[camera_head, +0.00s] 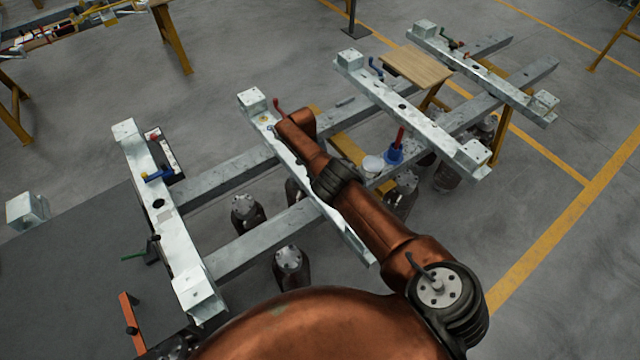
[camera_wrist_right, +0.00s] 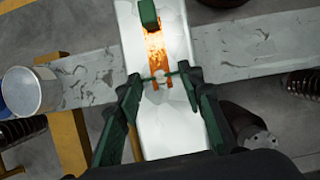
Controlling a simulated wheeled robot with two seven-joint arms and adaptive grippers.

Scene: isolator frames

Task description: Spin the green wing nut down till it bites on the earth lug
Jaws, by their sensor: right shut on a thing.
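Whether the nut touches the lug cannot be told. In the head view my right arm covers the nut, the lug and the right gripper. My left gripper is not in view.
A green block (camera_wrist_right: 149,14) stands on the beam beyond the strip. A pale can (camera_head: 372,165) and a blue cup (camera_head: 394,155) with a red handle stand right of my arm. Crossing rails and other beams (camera_head: 160,205) surround it. A wooden board (camera_head: 415,65) lies farther back.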

